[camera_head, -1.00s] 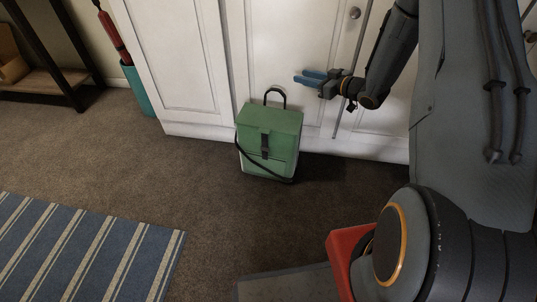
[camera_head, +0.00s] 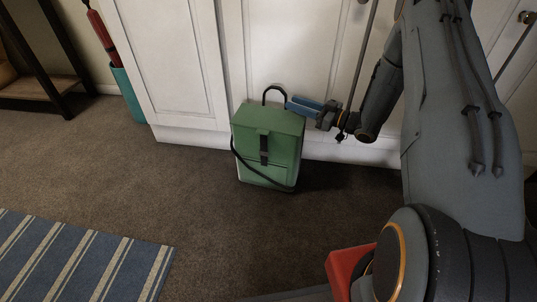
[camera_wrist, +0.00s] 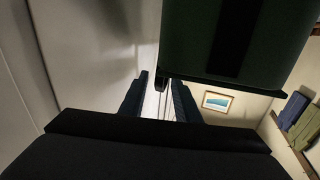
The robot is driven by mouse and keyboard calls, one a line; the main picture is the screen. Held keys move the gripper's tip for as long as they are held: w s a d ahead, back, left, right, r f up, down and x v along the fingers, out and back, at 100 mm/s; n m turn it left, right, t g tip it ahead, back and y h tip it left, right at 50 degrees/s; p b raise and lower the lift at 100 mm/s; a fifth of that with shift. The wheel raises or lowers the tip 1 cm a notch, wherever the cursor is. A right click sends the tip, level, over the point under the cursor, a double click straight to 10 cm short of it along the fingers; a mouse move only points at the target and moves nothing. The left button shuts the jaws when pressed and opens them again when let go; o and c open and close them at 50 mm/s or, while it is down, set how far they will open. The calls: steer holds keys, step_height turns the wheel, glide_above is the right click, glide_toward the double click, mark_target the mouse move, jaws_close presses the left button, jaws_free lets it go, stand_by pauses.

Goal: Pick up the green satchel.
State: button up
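The green satchel (camera_head: 268,148) stands upright on the carpet in front of the white cabinet. It has a black handle loop (camera_head: 268,89) on top and a dark strap across its front. My gripper (camera_head: 288,103), with blue fingers, is just right of the handle, around the height of the satchel's top. In the wrist view the dark green satchel (camera_wrist: 190,40) fills the upper right, beyond the fingers. The two fingers (camera_wrist: 160,78) stand apart there with a light gap between them. Whether the handle lies between the fingers is not clear.
White cabinet doors (camera_head: 285,50) with metal handles rise close behind the satchel and gripper. A striped blue rug (camera_head: 75,260) lies at the lower left. A teal bin (camera_head: 128,92) stands left of the cabinet. The carpet left of the satchel is clear.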

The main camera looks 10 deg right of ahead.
mark_target(286, 100)
steer(key=b+x, duration=0.2)
steer(key=x, duration=0.2)
steer(key=shift+w+a, duration=0.2)
steer(key=shift+a, duration=0.05)
jaws_close()
stand_by(1.2)
